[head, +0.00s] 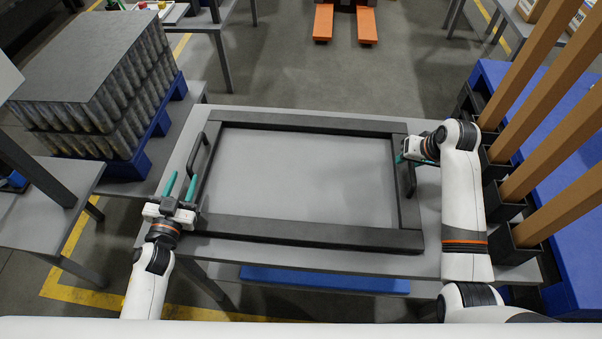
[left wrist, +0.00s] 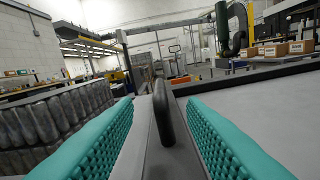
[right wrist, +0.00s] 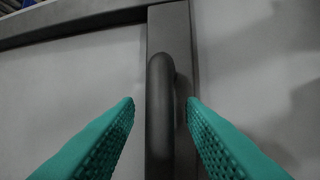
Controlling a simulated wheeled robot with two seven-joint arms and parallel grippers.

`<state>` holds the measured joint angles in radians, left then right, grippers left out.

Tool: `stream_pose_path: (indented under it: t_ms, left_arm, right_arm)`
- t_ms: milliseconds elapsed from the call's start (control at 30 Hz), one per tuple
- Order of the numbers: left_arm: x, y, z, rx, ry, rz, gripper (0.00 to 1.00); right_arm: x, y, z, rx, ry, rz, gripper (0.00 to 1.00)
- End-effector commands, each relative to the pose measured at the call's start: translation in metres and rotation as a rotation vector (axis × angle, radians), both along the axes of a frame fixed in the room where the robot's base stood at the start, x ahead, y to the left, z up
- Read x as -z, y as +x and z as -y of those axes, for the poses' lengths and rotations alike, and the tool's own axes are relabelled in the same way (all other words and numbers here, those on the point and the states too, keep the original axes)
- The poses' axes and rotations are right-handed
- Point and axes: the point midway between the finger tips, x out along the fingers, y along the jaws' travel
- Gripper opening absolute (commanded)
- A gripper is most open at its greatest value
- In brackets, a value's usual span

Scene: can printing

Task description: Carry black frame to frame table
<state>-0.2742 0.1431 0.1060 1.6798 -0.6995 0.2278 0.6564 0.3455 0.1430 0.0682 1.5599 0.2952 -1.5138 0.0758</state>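The black frame (head: 310,234) lies flat on a grey table (head: 290,112), with a handle on each short side. My left gripper (head: 181,186) is open at the frame's left side, just short of the left handle (head: 198,152). In the left wrist view that handle (left wrist: 163,112) stands between the two teal fingers, with gaps on both sides. My right gripper (head: 402,158) is at the right handle (head: 411,180). In the right wrist view the right handle (right wrist: 160,110) lies between the open teal fingers, apart from both.
Stacked cans (head: 110,85) on a blue pallet (head: 160,135) stand to the left. Brown posts in dark holders (head: 515,240) stand close to the right of the table. A blue bar (head: 325,281) shows below the table's front edge. Open floor (head: 290,65) lies beyond the table.

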Motion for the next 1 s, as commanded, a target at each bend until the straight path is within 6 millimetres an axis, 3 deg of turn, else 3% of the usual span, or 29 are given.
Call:
stream_pose_path:
  t_ms: [200,400,800,1000]
  left_arm:
    - [0.001,-0.033,-0.003,0.0,0.001,-0.002,0.38]
    - [0.0,-0.04,-0.003,0.0,0.0,0.001,0.38]
    - [0.0,-0.04,-0.004,0.0,0.001,0.0,0.38]
    - [0.0,-0.04,-0.003,0.0,0.001,0.0,0.38]
  right_arm:
    - [0.0,0.0,0.0,0.0,0.0,0.0,0.36]
    - [-0.007,-0.003,0.002,0.0,0.0,0.002,0.36]
    - [-0.079,-0.034,0.013,0.0,-0.002,0.005,0.36]
    - [-0.103,-0.045,0.017,0.001,-0.001,0.003,0.36]
